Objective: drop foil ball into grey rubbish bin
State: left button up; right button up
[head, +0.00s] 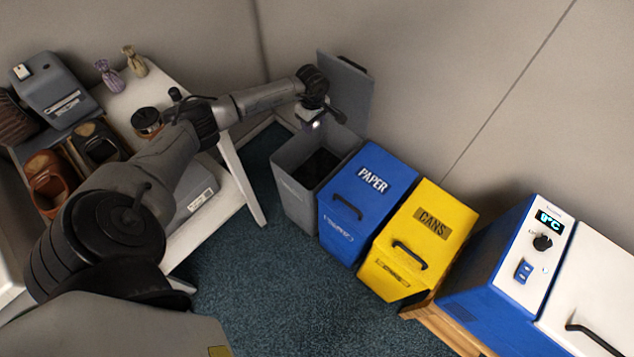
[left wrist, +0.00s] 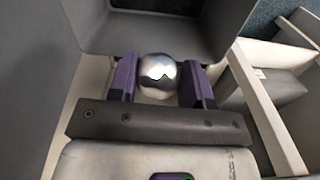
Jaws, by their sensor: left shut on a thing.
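The foil ball (left wrist: 157,75) is a shiny silver ball held between the purple-padded fingers of my left gripper (left wrist: 158,82) in the left wrist view. In the head view my left gripper (head: 316,122) is above the grey rubbish bin (head: 292,187), near its back part, with a small bright spot of the ball at its tip. The bin stands open, its grey lid (head: 350,92) raised at the back, and its inside is dark. In the left wrist view the bin's opening (left wrist: 150,40) lies just beyond the ball. My right gripper is not in view.
A blue PAPER bin (head: 372,190) and a yellow CANS bin (head: 425,240), both closed, stand right of the grey bin. A blue-and-white cool box (head: 520,260) is further right. A white table (head: 240,180) with several objects stands left, under my left arm.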

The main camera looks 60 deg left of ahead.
pick_arm(q)
jog(key=shift+a+f, duration=0.25)
jog(key=shift+f, duration=0.25)
jog(key=shift+f+b, duration=1.95)
jog(key=shift+f, duration=0.7)
jog(key=o, duration=0.9)
jog(key=shift+o, duration=0.2)
notch_tip(320, 180, up, 14)
jog(key=shift+f+p, duration=0.15)
jog(key=shift+p, duration=0.15)
